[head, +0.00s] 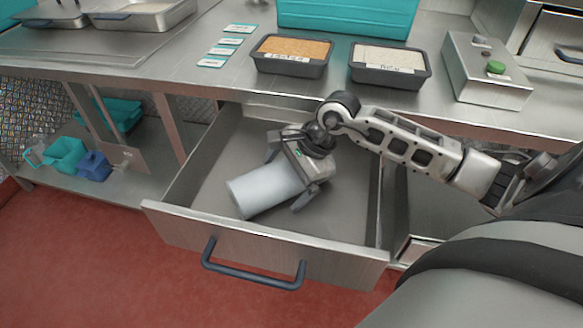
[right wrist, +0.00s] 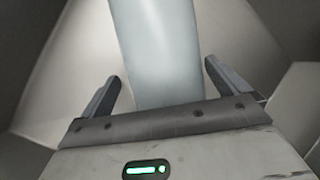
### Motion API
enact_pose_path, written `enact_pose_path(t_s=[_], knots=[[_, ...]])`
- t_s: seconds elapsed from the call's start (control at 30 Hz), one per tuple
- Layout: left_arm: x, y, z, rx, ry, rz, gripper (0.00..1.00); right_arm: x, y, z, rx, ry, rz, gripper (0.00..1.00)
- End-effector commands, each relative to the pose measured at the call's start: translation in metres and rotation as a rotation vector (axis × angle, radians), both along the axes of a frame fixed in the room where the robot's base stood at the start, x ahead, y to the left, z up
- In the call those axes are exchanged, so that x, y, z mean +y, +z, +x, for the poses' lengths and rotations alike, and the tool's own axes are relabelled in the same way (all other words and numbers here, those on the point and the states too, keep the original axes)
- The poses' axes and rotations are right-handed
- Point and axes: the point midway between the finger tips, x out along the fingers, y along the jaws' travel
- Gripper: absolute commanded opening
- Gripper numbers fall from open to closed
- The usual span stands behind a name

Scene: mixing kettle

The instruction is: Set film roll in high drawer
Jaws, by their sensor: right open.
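The film roll (head: 262,190) is a pale grey-white cylinder lying in the open high drawer (head: 265,235), directly under the counter. In the right wrist view the film roll (right wrist: 158,50) runs between the two fingers, with a gap on each side. My right gripper (head: 282,185) is inside the drawer over the roll, with its jaws open around it. In the right wrist view my right gripper (right wrist: 162,85) shows both dark fingers spread apart. My left gripper is not in view.
The drawer's dark handle (head: 252,268) faces front. Two black bins (head: 292,68) (head: 390,78) and a grey control box with a green button (head: 487,75) stand on the counter (head: 190,65). Teal and blue containers (head: 68,152) sit on a lower shelf at left. Red floor (head: 85,250) is clear.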

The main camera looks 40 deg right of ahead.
Motion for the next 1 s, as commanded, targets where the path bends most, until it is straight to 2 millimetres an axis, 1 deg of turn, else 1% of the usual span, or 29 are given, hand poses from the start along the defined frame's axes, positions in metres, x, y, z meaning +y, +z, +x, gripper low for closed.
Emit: enact_pose_path(t_s=[0.17,0.4,0.5,0.6,0.77,1.0], knots=[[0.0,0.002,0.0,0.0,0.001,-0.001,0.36,-0.009,0.021,-0.006,-0.003,0.0,-0.004,0.99],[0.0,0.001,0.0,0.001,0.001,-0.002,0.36,-0.029,0.066,-0.022,-0.001,-0.001,-0.007,0.99],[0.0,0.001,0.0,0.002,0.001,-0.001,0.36,-0.034,0.083,-0.028,0.001,0.0,-0.006,0.99],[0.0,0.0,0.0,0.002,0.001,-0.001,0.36,-0.04,0.095,-0.032,0.001,-0.002,-0.004,0.99],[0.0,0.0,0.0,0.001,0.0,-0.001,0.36,-0.043,0.106,-0.035,0.001,-0.001,-0.001,0.99],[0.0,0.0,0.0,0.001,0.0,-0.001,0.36,-0.043,0.107,-0.036,0.0,0.0,0.0,0.99]])
